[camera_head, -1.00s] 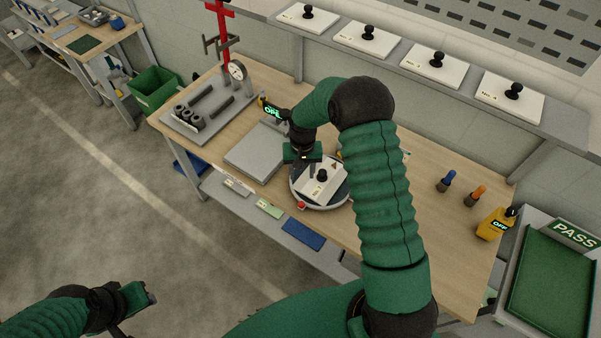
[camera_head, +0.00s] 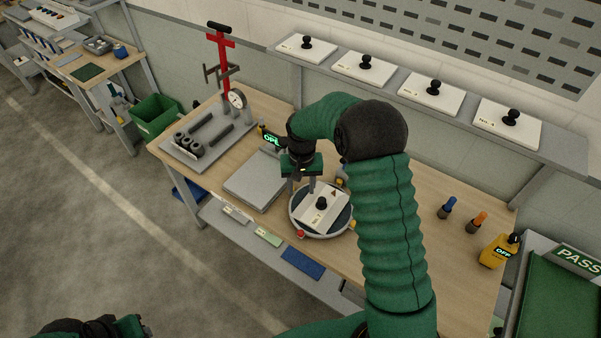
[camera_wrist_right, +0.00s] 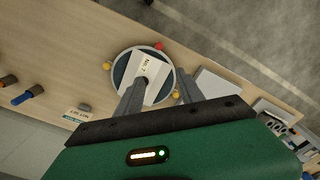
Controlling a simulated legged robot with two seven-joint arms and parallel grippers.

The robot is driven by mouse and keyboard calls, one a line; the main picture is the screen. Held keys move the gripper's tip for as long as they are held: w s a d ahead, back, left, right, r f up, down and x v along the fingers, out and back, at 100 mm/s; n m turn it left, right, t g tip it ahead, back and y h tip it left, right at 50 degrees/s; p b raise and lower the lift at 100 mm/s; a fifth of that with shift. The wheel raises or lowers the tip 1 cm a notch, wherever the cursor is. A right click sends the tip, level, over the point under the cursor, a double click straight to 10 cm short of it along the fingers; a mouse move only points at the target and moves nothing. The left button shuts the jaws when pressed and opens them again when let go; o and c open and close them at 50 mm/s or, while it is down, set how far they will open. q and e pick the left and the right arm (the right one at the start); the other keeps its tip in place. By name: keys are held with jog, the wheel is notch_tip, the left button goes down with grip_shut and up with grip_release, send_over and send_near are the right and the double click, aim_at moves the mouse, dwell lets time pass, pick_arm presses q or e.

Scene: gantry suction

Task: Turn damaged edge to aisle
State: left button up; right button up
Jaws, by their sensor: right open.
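A white plate (camera_head: 314,215) with a black knob (camera_head: 321,203) and a small red triangle mark lies on a round grey turntable (camera_head: 297,222). The triangle is on the plate's far side, towards the wall. A red knob (camera_head: 300,234) sits on the turntable's near rim, on the aisle side. My right gripper (camera_head: 302,188) is open and empty above the turntable's far left part. In the right wrist view its two fingers (camera_wrist_right: 157,92) stand apart, partly in front of the plate (camera_wrist_right: 152,72). My left gripper (camera_head: 143,328) is low at the bottom left, mostly cut off.
A grey block (camera_head: 254,181) lies left of the turntable. A gauge stand (camera_head: 237,100) is behind it. Several plates lie on the upper shelf (camera_head: 390,85). The aisle floor (camera_head: 90,230) is clear.

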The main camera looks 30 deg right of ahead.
notch_tip(320, 180, up, 12)
jog(key=b, duration=0.2)
jog(key=shift+a+f+b, duration=0.15)
jog(key=shift+a+b, duration=0.15)
jog(key=shift+d, duration=0.15)
